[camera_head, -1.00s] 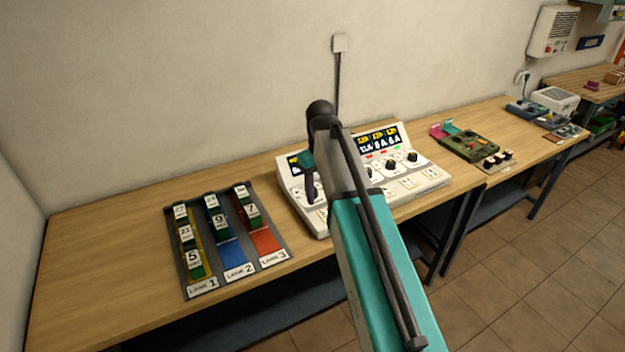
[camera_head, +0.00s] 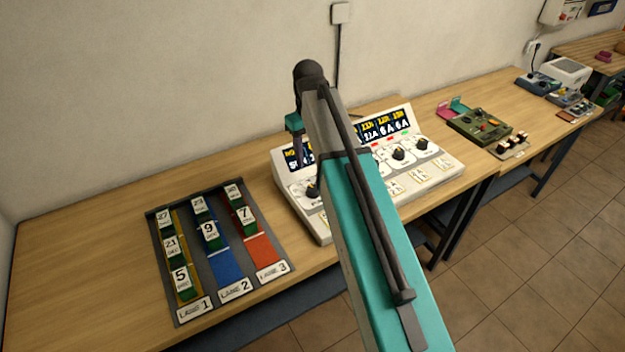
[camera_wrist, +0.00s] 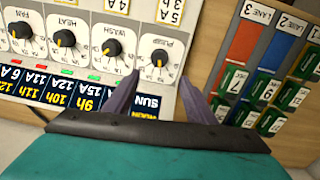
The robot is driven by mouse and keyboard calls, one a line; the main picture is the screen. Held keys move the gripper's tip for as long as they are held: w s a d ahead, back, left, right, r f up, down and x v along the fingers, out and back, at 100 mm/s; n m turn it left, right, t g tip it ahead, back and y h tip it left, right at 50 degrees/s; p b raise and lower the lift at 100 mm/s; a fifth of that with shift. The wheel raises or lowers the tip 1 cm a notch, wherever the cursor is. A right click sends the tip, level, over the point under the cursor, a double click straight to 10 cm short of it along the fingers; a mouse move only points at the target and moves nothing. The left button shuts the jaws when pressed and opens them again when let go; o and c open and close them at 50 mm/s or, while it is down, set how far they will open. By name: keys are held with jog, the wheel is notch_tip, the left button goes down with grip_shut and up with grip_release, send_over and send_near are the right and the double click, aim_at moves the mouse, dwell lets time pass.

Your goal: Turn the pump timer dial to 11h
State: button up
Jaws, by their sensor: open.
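The white control panel (camera_head: 318,222) has a row of black dials under dark displays. The pump dial (camera_wrist: 160,58) is the rightmost in the upside-down wrist view, with a yellow mark facing the displays. It is the leftmost dial (camera_head: 312,190) in the head view, partly beside my arm. The exact hour it points to is too small to tell. My gripper (camera_wrist: 158,92) is open and empty. Its two purple fingers flank the line to the pump dial without visibly touching it. One finger partly covers the display strip (camera_wrist: 60,92). My gripper also shows above the panel's left end (camera_head: 296,143).
A grey lane tray (camera_head: 155,275) with several numbered blocks lies left of the panel. A green control box (camera_head: 480,124) and switch block (camera_head: 512,146) stand to the right. The wall is close behind. The table's left side is bare.

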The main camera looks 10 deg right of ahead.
aim_at(313, 187)
jog(key=shift+d+r, duration=0.1)
dwell(0.3)
jog(key=shift+w+d+f+b, duration=0.1)
jog(key=shift+d+f+b, duration=0.05)
jog(key=shift+f+b, duration=5.65)
notch_tip(313, 187, down, 2)
jog(key=shift+f+p, duration=0.15)
jog(key=shift+p, duration=1)
jog(key=c, duration=1)
jog(key=shift+m, duration=0.3)
jog(key=shift+c, duration=0.2)
jog(key=shift+d+m+p, duration=0.1)
jog(key=shift+m+p, duration=0.5)
jog(key=shift+m, duration=2)
